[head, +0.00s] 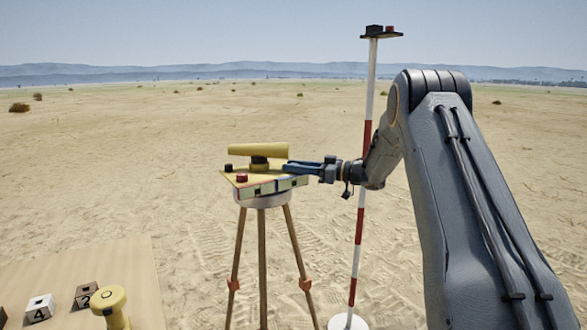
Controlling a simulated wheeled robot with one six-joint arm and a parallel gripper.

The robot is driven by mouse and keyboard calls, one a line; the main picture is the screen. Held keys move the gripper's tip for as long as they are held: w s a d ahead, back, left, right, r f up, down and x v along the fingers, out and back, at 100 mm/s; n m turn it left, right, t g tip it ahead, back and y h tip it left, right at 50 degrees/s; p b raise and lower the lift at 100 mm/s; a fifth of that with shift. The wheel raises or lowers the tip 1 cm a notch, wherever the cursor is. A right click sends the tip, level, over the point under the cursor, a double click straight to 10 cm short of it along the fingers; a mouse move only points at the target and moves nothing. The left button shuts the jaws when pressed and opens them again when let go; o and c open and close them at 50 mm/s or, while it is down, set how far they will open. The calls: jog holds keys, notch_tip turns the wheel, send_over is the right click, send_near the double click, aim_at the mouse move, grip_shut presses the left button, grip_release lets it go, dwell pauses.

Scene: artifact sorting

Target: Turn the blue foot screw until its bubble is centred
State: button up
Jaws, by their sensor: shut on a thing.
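The levelling instrument stands on a wooden tripod (262,250) in the head view. It has a yellow telescope (258,150) above a yellow three-cornered plate (262,182). A black foot screw (228,168) and a red foot screw (242,178) show at its left and front corners. My gripper (291,168) reaches in from the right and is shut at the plate's right corner, on the blue foot screw, which the jaws mostly hide. Dark and pale windows line the plate's front edge; the bubbles are too small to read.
A red-and-white pole (359,230) on a white base stands behind my arm, with a small dark platform (381,35) on top. A tan table (130,262) at lower left holds numbered blocks (40,308) and a yellow knobbed object (110,305). Open sand surrounds the tripod.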

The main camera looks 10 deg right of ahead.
jog(key=shift+a, duration=0.2)
jog(key=o, duration=1.1)
jog(key=shift+a, duration=0.15)
jog(key=shift+c, duration=0.2)
jog(key=shift+s+d, duration=0.1)
jog(key=shift+d, duration=0.25)
jog(key=b+v, duration=0.1)
jog(key=v, duration=0.6)
jog(key=shift+s+d+b, duration=0.2)
jog(key=shift+b, duration=0.15)
jog(key=shift+a, duration=0.1)
